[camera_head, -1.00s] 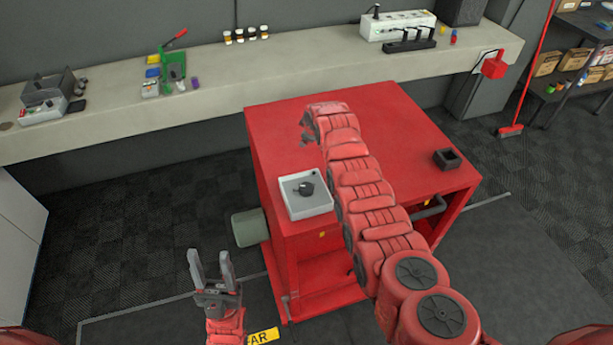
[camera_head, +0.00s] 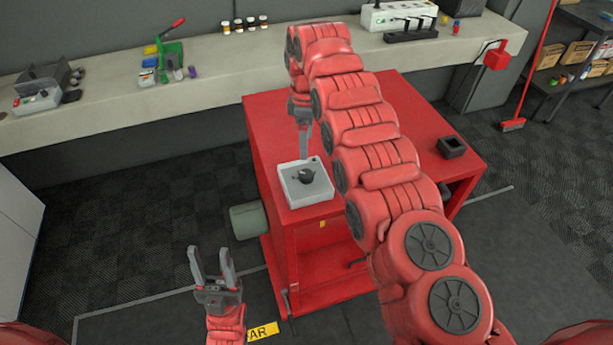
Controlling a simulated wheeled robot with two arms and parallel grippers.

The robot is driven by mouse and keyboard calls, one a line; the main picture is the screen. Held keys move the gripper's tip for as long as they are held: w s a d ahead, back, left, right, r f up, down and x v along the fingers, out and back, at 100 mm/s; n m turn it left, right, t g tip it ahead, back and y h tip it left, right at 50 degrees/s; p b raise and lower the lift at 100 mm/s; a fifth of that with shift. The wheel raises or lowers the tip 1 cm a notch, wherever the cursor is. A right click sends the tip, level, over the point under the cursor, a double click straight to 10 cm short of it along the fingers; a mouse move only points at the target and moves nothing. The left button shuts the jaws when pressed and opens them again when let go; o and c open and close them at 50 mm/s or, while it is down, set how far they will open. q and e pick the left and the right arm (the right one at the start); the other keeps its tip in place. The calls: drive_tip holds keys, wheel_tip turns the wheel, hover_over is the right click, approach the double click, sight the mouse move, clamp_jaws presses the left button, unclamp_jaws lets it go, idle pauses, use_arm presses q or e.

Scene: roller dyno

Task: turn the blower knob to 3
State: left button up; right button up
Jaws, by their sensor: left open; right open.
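The blower knob (camera_head: 305,174) is a small black knob on top of a light grey box (camera_head: 308,195). The box sits at the front left corner of the red cart's top (camera_head: 268,140). Any scale marks around the knob are too small to read. My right gripper (camera_head: 304,155) hangs pointing down just behind the knob, over the box's far edge; its fingers look apart from the knob. My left gripper (camera_head: 212,255) is open and empty, low in front of the cart's left side, away from the box.
A small black square holder (camera_head: 452,147) sits on the cart's right side. A grey cylinder (camera_head: 248,221) sticks out at the cart's left. A long bench (camera_head: 210,105) with tools runs along the back. My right arm covers much of the cart top.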

drive_tip(key=p, duration=0.3)
hover_over(306, 174)
drive_tip(key=f, duration=0.7)
drive_tip(key=shift+d+f, duration=0.2)
drive_tip(key=shift+f, duration=0.05)
wheel_tip(306, 174, down, 3)
drive_tip(key=shift+f, duration=0.2)
drive_tip(key=shift+w+a+f, duration=0.1)
drive_tip(key=shift+f, duration=0.25)
